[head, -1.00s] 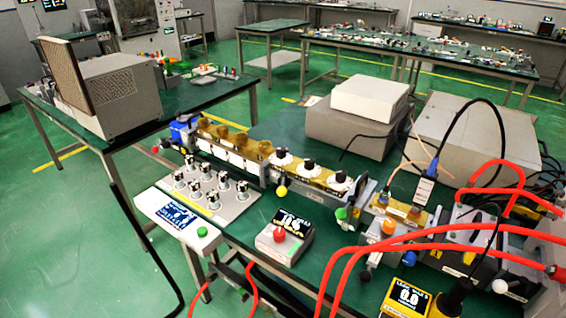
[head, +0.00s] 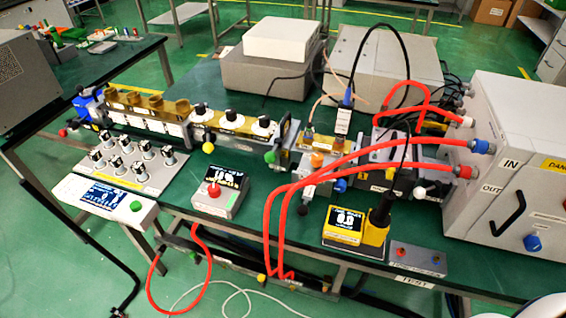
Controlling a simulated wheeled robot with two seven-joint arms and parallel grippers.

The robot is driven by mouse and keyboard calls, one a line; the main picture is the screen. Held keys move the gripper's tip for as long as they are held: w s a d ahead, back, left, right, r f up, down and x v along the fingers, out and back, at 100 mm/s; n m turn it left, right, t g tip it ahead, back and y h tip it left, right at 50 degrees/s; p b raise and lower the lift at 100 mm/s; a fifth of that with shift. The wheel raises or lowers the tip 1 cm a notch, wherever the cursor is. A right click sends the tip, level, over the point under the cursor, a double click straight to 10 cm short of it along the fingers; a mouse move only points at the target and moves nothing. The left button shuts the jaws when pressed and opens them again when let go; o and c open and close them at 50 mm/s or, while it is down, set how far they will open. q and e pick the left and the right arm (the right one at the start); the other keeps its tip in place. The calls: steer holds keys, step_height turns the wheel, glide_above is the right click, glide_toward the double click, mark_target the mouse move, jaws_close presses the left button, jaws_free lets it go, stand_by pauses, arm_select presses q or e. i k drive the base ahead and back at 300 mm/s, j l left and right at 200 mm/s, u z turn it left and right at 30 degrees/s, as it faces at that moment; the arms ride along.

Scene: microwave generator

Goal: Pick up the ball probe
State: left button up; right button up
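I cannot tell for certain which item is the ball probe. The likeliest is a black-handled probe (head: 379,212) standing upright in a yellow holder at the right side of the yellow meter (head: 345,224), near the bench's front edge. The meter has a lit black display. The probe's lower end is hidden in the holder. A small white ball (head: 419,192) shows just right of it, and seems to be part of the grey apparatus behind.
The green bench (head: 262,190) carries a waveguide line (head: 225,122), a knob panel (head: 135,163) and a grey box with a red button (head: 222,194). Red hoses (head: 320,176) arch left of the meter to a large grey cabinet (head: 515,170). A small terminal box (head: 418,259) sits right of the meter.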

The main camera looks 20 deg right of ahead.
mark_target(380, 218)
steer(key=z, duration=1.35)
